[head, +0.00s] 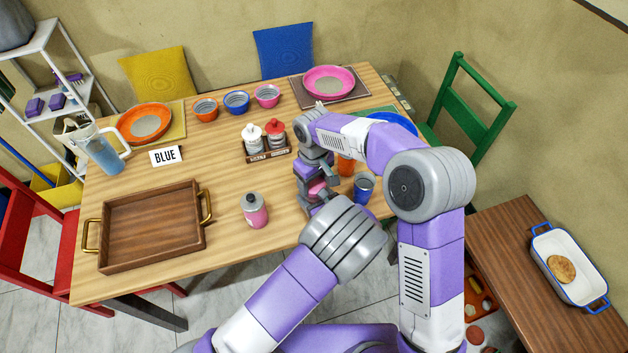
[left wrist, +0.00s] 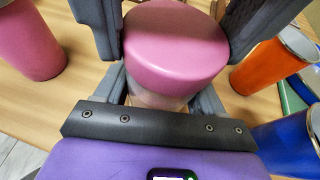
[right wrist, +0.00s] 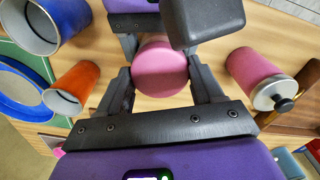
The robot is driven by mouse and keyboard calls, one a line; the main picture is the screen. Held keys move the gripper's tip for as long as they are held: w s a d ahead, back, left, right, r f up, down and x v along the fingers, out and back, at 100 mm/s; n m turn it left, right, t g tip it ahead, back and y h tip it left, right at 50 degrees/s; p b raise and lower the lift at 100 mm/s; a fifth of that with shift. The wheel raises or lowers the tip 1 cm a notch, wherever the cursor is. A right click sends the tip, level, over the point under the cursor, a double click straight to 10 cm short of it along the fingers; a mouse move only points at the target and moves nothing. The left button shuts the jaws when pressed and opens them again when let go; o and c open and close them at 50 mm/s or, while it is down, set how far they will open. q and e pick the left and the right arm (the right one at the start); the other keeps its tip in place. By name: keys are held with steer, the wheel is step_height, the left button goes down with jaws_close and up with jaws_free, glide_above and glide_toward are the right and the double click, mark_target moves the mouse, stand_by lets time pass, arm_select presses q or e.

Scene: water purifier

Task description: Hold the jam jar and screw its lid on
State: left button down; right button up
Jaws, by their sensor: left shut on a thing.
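The jam jar stands between my grippers near the right of the table. Its pink lid (left wrist: 175,45) sits on top of the pale, see-through jar body (left wrist: 158,99) and looks level. My left gripper (head: 314,203) is shut on the jar below the lid. In the head view, my right gripper (head: 312,170) is just above it, pointing down. In the right wrist view, the fingers of my right gripper (right wrist: 160,82) stand apart on either side of the lid. They look open, with narrow gaps. Most of the jar body and the lid's lower edge are hidden.
A pink bottle (head: 255,210) stands to the left, an orange cup (right wrist: 70,88) and a blue cup (head: 364,188) to the right. A condiment rack (head: 267,155) is behind. A wooden tray (head: 152,229) fills the front left. Bare table lies between tray and bottle.

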steer(key=o, duration=0.5)
steer(key=shift+c, duration=0.2)
step_height(320, 180, up, 12)
arm_select(q)
jaws_free()
stand_by(0.4)
steer(key=p+v, duration=0.1)
steer(key=v, duration=0.6)
steer(key=shift+s+d+r+p, duration=0.15)
steer(key=shift+s+p, duration=0.05)
steer(key=shift+p, duration=0.1)
arm_select(e)
steer(key=shift+r, duration=0.8)
